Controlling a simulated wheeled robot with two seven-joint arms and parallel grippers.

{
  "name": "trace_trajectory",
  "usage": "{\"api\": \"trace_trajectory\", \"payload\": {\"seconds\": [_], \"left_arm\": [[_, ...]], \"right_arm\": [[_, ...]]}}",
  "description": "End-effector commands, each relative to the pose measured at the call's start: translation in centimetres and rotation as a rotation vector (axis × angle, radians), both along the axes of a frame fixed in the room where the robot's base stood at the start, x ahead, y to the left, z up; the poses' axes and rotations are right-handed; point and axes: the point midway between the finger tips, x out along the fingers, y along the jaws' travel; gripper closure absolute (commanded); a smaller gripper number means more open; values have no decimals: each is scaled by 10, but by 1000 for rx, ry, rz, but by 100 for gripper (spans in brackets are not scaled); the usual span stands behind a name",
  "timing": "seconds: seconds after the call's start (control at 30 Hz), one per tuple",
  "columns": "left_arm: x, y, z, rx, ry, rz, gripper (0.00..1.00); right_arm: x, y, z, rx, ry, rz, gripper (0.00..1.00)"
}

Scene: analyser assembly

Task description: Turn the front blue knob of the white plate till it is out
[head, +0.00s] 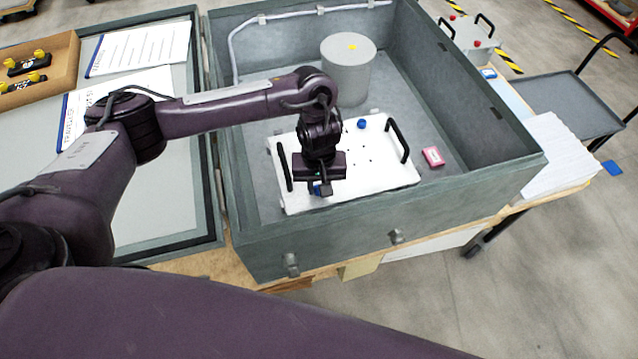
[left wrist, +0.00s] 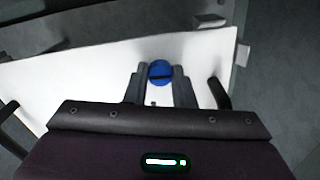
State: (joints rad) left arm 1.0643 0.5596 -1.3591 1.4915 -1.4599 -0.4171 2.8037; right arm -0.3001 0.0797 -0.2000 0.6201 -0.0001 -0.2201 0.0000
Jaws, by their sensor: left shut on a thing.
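The white plate (head: 375,172) lies inside the grey box, with a black handle at each side. The front blue knob (head: 322,190) is at the plate's front edge, partly hidden by my left gripper (head: 319,188). In the left wrist view the knob (left wrist: 160,73) shows between the two fingers of my left gripper (left wrist: 160,82), which is shut on it. Whether the knob has risen from the plate cannot be told. The back blue knob (head: 362,124) sits near the plate's far edge. My right gripper is not in view.
The grey box (head: 480,172) has high walls around the plate. A grey cylinder (head: 348,75) stands behind the plate, and a pink small box (head: 432,156) lies to its right. The open lid at left holds papers (head: 140,48) and a wooden tray (head: 62,62).

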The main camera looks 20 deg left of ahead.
Motion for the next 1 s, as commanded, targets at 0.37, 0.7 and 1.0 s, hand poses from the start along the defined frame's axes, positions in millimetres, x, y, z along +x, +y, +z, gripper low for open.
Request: {"api": "trace_trajectory", "payload": {"seconds": [0.37,0.7,1.0], "left_arm": [[-5,1,-5,4,14,-3,71],[-2,0,-2,1,5,-2,55],[1,0,19,1,-5,-6,55]], "right_arm": [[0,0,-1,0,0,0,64],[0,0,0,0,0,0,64],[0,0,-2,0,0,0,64]]}}
